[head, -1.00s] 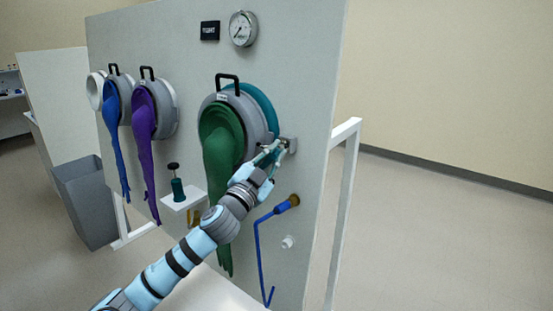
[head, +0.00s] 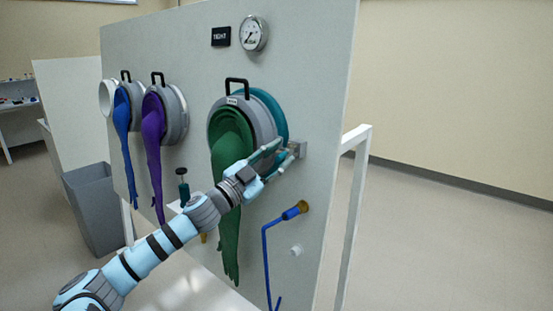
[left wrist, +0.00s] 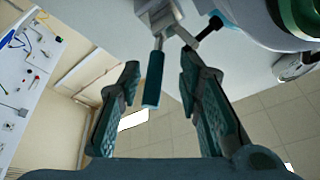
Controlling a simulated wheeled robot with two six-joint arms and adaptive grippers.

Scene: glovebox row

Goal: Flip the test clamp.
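The test clamp (head: 297,149) is a small grey metal fitting on the panel, just right of the green glove's port. In the left wrist view its grey bracket (left wrist: 163,14) is at the top, and a teal-gripped lever (left wrist: 153,80) points down from it. My left gripper (head: 274,161) is at the clamp. In the left wrist view its two fingers (left wrist: 159,68) are apart, one on each side of the lever, with a visible gap to each. The lever itself is hard to make out in the head view. My right gripper is in neither view.
The green glove (head: 230,150) hangs from its port, behind my left arm. A blue bent rod (head: 266,250) is below the clamp, beside a small white knob (head: 296,250). A gauge (head: 253,34) and dark sign (head: 221,36) are above. A grey bin (head: 95,210) stands left.

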